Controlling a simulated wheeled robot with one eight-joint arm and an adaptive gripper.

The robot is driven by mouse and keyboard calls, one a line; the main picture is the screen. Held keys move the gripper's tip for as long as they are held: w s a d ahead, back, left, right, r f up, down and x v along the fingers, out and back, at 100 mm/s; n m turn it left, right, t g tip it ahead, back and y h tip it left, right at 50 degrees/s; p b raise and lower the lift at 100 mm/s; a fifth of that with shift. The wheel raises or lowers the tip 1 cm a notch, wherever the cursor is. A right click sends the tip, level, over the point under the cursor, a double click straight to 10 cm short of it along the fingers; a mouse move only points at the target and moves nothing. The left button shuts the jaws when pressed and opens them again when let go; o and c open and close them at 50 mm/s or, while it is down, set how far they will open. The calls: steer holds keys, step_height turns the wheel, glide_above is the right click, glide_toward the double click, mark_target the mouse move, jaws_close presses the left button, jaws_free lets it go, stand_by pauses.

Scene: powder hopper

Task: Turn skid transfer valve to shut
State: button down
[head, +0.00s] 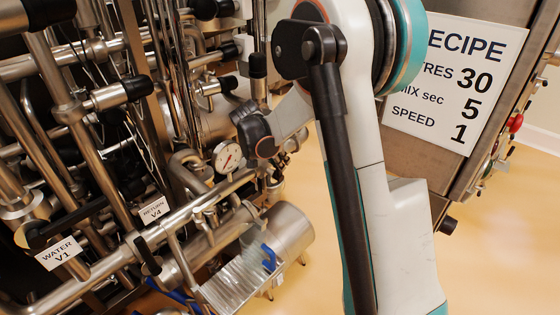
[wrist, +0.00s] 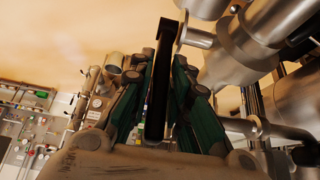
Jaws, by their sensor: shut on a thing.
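A black lever handle (wrist: 168,38) stands up between the two fingers of my gripper (wrist: 162,66) in the wrist view. The fingers are closed against its sides, and its upper end sticks out past the fingertips. The lever's upper end lies close to a steel pipe fitting (wrist: 197,38) on the right. No label for the transfer valve is readable, so I cannot confirm from a tag that this lever is its handle.
Dense steel pipework (head: 100,240) fills the left, with tags WATER V1 (head: 59,252) and RETURN V4 (head: 153,210). A round gauge (head: 227,156) sits close to my wrist. A recipe sign (head: 455,80) is on the cabinet at right. Pale floor (head: 490,250) is open below it.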

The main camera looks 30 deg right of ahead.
steer(key=shift+s+a+f, duration=0.1)
steer(key=shift+a+f, duration=0.05)
steer(key=shift+a, duration=0.15)
stand_by(0.4)
steer(key=c, duration=1.7)
jaws_free()
steer(key=shift+o, duration=1.1)
steer(key=shift+a, duration=0.2)
steer(key=shift+d, duration=0.2)
steer(key=v, duration=1.2)
